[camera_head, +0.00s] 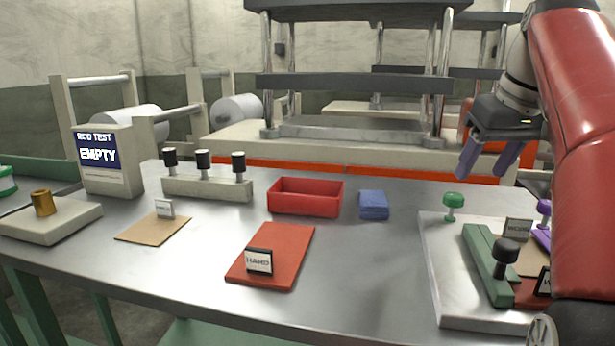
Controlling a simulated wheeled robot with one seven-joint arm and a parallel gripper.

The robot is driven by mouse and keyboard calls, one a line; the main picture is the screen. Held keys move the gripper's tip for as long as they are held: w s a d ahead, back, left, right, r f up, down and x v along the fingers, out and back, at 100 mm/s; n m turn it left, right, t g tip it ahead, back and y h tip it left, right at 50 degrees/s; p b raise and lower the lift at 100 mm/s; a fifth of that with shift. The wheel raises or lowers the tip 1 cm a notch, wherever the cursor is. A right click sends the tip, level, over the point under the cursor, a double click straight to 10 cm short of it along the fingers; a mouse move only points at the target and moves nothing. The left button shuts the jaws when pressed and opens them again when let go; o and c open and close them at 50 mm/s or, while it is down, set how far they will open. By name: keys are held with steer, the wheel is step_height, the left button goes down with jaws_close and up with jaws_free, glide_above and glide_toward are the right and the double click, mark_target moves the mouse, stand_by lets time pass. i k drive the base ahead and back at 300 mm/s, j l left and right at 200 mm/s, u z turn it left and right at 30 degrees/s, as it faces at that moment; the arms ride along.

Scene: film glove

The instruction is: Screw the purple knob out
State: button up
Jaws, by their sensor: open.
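The purple knob (544,208) stands on the light grey plate (452,285) at the right of the bench. My red arm hides part of the area beside it. A purple piece (541,238) shows just below the knob, partly hidden by my arm. My gripper (487,172) is open and empty, with its two purple-grey fingers apart and pointing down. It is in the air above the back right of the bench, to the left of the purple knob in the picture and apart from it.
A red tray (305,197), blue block (373,205) and red mat (281,246) lie left. Bare bench (370,270) lies between mat and plate.

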mark_target(543, 206)
steer(key=k, duration=0.9)
